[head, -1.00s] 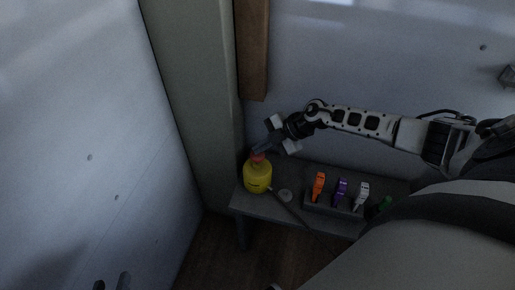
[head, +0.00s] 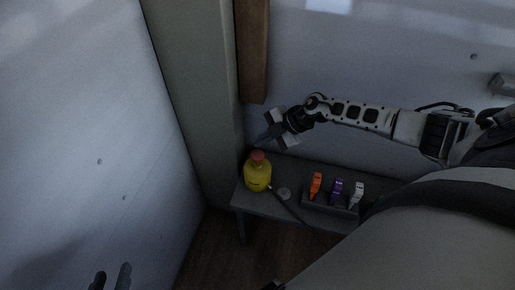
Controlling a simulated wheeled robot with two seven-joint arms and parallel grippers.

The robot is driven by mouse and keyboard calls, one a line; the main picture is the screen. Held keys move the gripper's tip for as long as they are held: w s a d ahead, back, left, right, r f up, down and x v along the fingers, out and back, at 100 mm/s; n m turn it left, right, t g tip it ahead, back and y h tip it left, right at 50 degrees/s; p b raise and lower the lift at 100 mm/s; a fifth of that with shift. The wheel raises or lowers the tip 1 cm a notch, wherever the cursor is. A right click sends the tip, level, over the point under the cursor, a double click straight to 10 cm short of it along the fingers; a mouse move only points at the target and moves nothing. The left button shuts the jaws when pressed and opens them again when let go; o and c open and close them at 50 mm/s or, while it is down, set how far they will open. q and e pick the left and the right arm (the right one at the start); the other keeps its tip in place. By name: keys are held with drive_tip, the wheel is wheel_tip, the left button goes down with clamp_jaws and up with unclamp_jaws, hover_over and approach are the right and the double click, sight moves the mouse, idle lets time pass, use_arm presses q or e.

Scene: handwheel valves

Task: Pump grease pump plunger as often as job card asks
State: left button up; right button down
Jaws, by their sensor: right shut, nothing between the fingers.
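The grease pump is a yellow bottle-shaped body (head: 257,176) at the left end of a low grey bench. Its red plunger knob (head: 257,156) sits on top. My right gripper (head: 262,137) is shut and empty, just above the knob and apart from it as far as I can see. My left gripper (head: 111,277) shows only as two dark fingertips with a gap between them at the bottom left, far from the pump. No job card can be made out in this view.
The grey bench (head: 246,203) also carries a small round grey disc (head: 284,193) with a thin dark strip beside it. A rack (head: 330,205) holds orange (head: 316,185), purple (head: 337,190) and white (head: 357,193) tools. A greenish column (head: 195,90) and walls stand close behind.

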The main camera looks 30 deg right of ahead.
sight(262, 153)
drive_tip(key=shift+r+p, duration=1.35)
drive_tip(key=shift+r, duration=0.2)
drive_tip(key=shift+f, duration=0.1)
